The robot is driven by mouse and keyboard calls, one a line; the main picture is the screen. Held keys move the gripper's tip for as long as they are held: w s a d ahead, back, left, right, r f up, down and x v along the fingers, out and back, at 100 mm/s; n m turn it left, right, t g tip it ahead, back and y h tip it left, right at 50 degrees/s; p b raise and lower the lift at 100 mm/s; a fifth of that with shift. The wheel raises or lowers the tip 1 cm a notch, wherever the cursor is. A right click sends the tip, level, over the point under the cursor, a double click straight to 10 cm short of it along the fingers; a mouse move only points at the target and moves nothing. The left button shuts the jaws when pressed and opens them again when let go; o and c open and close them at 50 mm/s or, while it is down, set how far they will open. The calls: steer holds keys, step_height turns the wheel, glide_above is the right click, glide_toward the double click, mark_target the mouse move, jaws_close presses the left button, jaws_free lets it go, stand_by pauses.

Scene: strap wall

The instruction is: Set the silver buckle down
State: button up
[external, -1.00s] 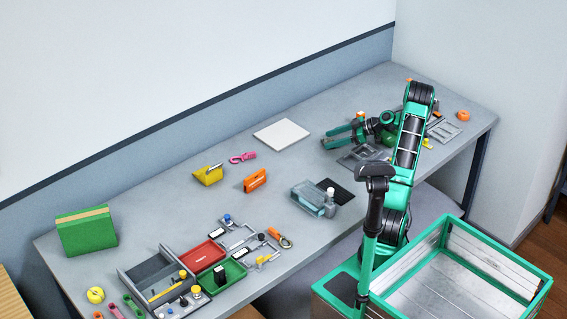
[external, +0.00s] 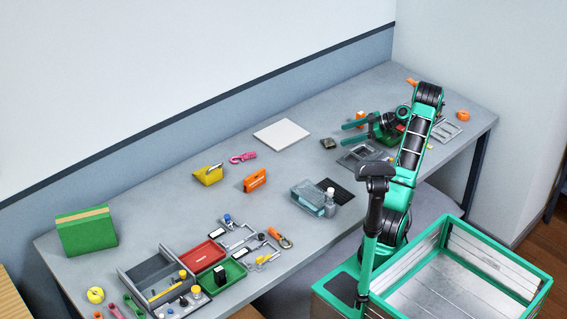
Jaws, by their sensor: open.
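A small dark grey-green piece, which looks like the silver buckle (external: 328,143), lies on the grey table (external: 225,165) to the right of the white square pad. My gripper (external: 352,133) is open and empty, with its two green fingers pointing left. It is up and to the right of the buckle and apart from it. The buckle's details are too small to make out.
A white pad (external: 282,134) lies left of the buckle. A grey frame tray (external: 358,157) lies below my gripper. A clear bottle (external: 330,203) and box (external: 308,194) stand nearer the front. Orange (external: 255,180) and yellow (external: 208,175) pieces lie further left.

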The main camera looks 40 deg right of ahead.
steer(key=v, duration=0.4)
steer(key=shift+s+d+r, duration=0.1)
steer(key=shift+s+r, duration=0.05)
steer(key=shift+s, duration=0.05)
steer(key=a+g, duration=0.1)
steer(key=a, duration=0.1)
steer(key=a+m+g+h, duration=0.1)
steer(key=a, duration=0.2)
steer(key=a+m+g+h, duration=0.1)
steer(key=a, duration=0.2)
steer(key=shift+w+r, duration=0.1)
steer(key=shift+r, duration=0.1)
steer(key=s+a+r+m+g+h, duration=0.2)
steer(key=s+a+m+g+h, duration=0.15)
steer(key=s+a, duration=0.4)
steer(key=s+a+r+m+g+h, duration=0.2)
steer(key=s+a+m, duration=0.3)
steer(key=s, duration=0.4)
steer(key=s+a+m+g, duration=0.1)
steer(key=s+a+m, duration=0.3)
steer(key=s, duration=0.9)
steer(key=shift+s+a+f+h, duration=0.25)
steer(key=shift+s+a+h, duration=0.1)
steer(key=shift+s, duration=0.05)
